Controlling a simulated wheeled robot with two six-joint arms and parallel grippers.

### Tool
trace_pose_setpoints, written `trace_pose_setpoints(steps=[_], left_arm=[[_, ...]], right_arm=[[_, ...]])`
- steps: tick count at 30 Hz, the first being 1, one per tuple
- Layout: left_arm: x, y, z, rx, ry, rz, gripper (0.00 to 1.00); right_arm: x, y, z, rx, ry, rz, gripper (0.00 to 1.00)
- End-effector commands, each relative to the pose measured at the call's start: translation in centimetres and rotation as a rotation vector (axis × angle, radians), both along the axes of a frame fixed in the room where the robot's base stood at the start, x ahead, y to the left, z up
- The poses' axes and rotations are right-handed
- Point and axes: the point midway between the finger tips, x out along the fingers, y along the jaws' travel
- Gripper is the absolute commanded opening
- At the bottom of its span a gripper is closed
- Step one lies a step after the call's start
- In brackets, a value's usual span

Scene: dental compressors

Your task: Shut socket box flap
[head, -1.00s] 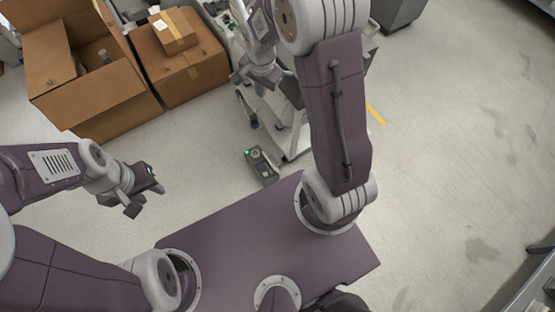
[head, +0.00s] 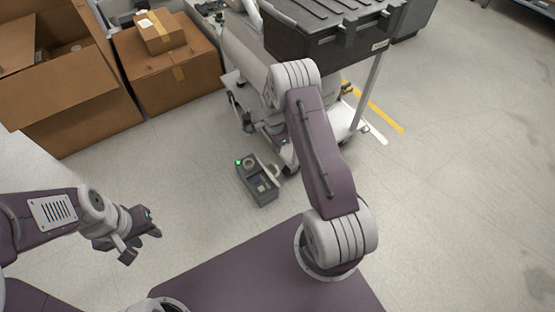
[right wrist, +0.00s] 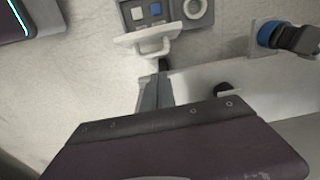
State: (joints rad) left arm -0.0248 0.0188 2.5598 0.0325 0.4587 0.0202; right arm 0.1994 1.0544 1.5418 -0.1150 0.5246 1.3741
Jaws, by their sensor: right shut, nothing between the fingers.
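The socket box (head: 258,186) is a small dark grey box with a green light, on the floor beside the wheeled cart. In the right wrist view the socket box (right wrist: 124,12) shows a blue button, a white button and a round socket ring. Its pale flap (right wrist: 140,40) with a looped handle stands out from the box's near side, open. My right gripper (right wrist: 158,80) is shut and empty, its tips just below the flap's handle; I cannot tell whether they touch. The head view hides it. My left gripper (head: 142,240) is open and empty, left of the box.
A black lidded case (head: 335,30) on a cart post overhangs the right arm's area. The cart base (head: 345,120) stands behind the box. Cardboard boxes (head: 165,70) stand at the upper left. A blue-and-black caster (right wrist: 285,37) shows at right. Floor left of the box is clear.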

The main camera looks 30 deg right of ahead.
Motion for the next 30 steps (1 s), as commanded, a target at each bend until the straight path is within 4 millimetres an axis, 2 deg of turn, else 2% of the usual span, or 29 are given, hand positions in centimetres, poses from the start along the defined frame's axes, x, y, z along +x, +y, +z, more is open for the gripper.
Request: trace_pose_setpoints(steps=[5,12,16,19,30], left_arm=[[0.0,0.0,-1.7,0.000,0.000,0.000,0.36],[0.0,0.0,-5.3,0.000,0.000,0.000,0.36],[0.0,0.0,-6.7,0.000,0.001,0.000,0.36],[0.0,0.0,-7.0,0.000,0.001,0.000,0.36],[0.0,0.0,-6.6,0.000,0.001,0.000,0.36]], right_arm=[[-0.1,-0.1,-2.4,0.001,0.003,0.001,0.00],[0.0,-0.4,-7.3,0.000,0.001,0.001,0.00],[0.1,-0.5,-9.4,0.000,0.001,0.001,0.00],[0.1,-0.6,-9.9,0.000,0.000,0.001,0.00],[0.1,-0.5,-9.6,0.000,0.000,0.001,0.00]])
